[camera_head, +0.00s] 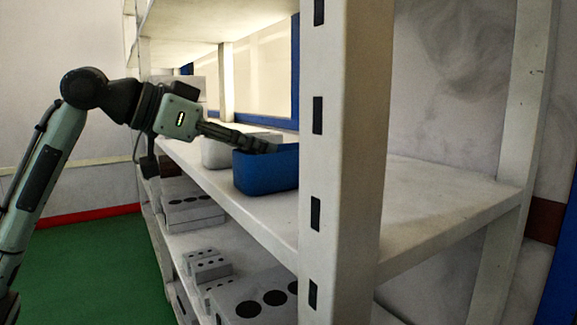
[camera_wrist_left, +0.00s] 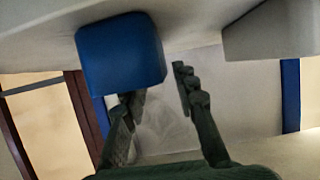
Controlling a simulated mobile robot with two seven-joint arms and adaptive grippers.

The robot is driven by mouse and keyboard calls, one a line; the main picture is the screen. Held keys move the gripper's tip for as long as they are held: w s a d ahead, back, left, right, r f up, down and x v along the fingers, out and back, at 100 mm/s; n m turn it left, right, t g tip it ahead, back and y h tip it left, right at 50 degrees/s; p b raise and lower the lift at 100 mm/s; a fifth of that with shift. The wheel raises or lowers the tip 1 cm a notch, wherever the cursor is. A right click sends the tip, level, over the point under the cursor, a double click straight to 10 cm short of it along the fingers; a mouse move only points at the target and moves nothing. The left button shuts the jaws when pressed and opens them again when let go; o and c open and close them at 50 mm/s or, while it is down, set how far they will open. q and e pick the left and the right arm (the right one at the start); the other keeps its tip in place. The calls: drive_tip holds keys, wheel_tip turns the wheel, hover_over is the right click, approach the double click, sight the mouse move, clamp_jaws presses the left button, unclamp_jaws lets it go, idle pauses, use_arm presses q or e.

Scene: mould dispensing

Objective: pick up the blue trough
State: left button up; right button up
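The blue trough (camera_head: 266,170) stands on the white middle shelf, behind the near upright post, which hides its right end. It also shows in the left wrist view (camera_wrist_left: 120,55), at upper left. My left gripper (camera_head: 262,145) reaches in from the left, with its fingers over the trough's top. In the left wrist view the left gripper (camera_wrist_left: 158,85) is open, with a clear gap between its fingers. One fingertip is partly hidden at the trough's edge; the other is just beside the trough. Whether they touch it I cannot tell. My right gripper is not in view.
A pale grey block-like container (camera_head: 216,153) stands just left of the trough. The near upright post (camera_head: 345,150) blocks part of the view. Grey moulds with holes (camera_head: 195,213) sit on lower shelves. The shelf right of the post (camera_head: 440,200) is bare.

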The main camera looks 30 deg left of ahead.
use_arm(q)
drive_tip(key=p+x, duration=0.1)
drive_tip(key=x, duration=0.4)
drive_tip(key=shift+w+a, duration=0.1)
drive_tip(key=shift+w, duration=0.1)
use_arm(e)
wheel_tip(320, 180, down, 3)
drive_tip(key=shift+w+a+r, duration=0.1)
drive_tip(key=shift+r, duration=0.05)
use_arm(q)
drive_tip(key=shift+c, duration=0.2)
clamp_jaws()
